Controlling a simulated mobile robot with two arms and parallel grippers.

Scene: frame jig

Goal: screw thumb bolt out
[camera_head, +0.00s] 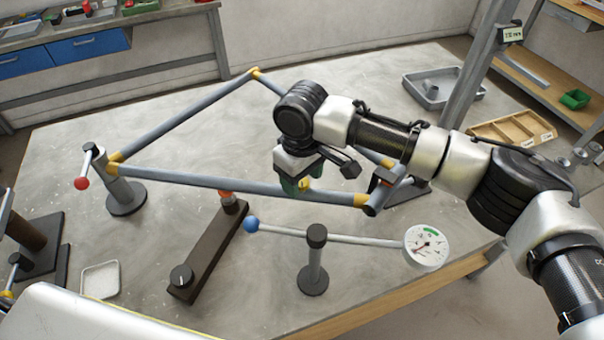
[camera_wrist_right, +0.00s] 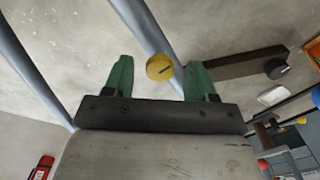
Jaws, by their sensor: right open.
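The thumb bolt (camera_wrist_right: 159,67) shows as a yellow round head with a dark slot or mark, beside a blue-grey tube of the frame (camera_head: 235,186). My right gripper (camera_wrist_right: 159,71) is open, its green fingers on either side of the bolt head in the right wrist view. I see a gap at each side; I cannot tell how far the head is from the fingers in depth. In the head view the right gripper (camera_head: 297,186) hangs over the front tube, and a bit of yellow (camera_head: 304,184) shows between its fingers. My left gripper is not in view.
A dial gauge (camera_head: 427,247) on an arm with a blue ball (camera_head: 250,224) stands in front of the frame. A dark bar (camera_head: 208,252) with a knob lies left of it. A red-ended lever (camera_head: 82,183) tops the left post. A white tray (camera_head: 100,280) sits at left.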

